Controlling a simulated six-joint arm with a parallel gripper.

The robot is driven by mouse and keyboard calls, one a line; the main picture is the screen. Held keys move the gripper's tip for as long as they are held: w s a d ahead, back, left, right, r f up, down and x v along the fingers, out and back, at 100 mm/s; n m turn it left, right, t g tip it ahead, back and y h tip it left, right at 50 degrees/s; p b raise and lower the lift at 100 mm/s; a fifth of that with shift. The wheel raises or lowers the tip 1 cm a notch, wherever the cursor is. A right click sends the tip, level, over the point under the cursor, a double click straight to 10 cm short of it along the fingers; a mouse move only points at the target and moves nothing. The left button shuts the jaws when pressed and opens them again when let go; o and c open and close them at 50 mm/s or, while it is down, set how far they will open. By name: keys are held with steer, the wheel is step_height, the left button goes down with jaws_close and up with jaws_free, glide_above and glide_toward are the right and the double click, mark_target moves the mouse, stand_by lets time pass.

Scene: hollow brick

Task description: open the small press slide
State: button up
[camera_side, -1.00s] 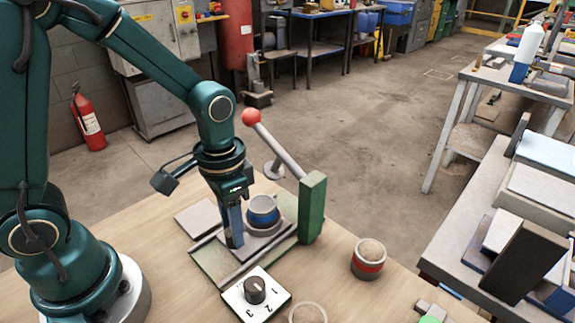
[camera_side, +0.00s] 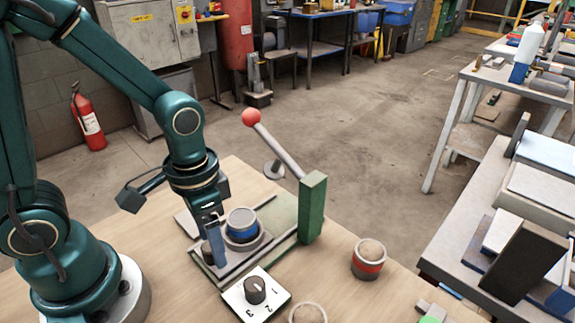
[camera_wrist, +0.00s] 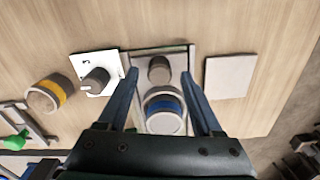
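The small press has a green post (camera_side: 312,208) and a lever with a red ball (camera_side: 251,117). Its slide (camera_side: 228,266) lies on the press base, drawn out toward my arm's side, away from the post. A blue-banded cup (camera_side: 242,226) stands upright on the slide; it also shows in the wrist view (camera_wrist: 164,112). A short brown knob (camera_wrist: 159,69) stands on the slide beside the cup. My gripper (camera_wrist: 160,73) is open, pointing down, with one finger on each side of the knob. Gaps show between knob and fingers in the wrist view.
A white dial plate (camera_side: 270,306) with a dark knob lies close in front of the press. A red-banded cup (camera_side: 368,260) and another cup (camera_side: 307,313) stand to the right. A flat grey plate (camera_wrist: 228,77) lies beside the press base.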

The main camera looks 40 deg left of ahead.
steer(key=shift+r, duration=2.6)
steer(key=shift+w+r+t, duration=0.15)
steer(key=shift+r+t, duration=0.15)
steer(key=shift+r, duration=0.05)
step_height(320, 180, up, 6)
steer(key=s+a+n+t, duration=0.1)
steer(key=s+n+t, duration=0.1)
steer(key=t, duration=0.3)
steer(key=shift+s+a, duration=0.15)
steer(key=shift+a, duration=0.1)
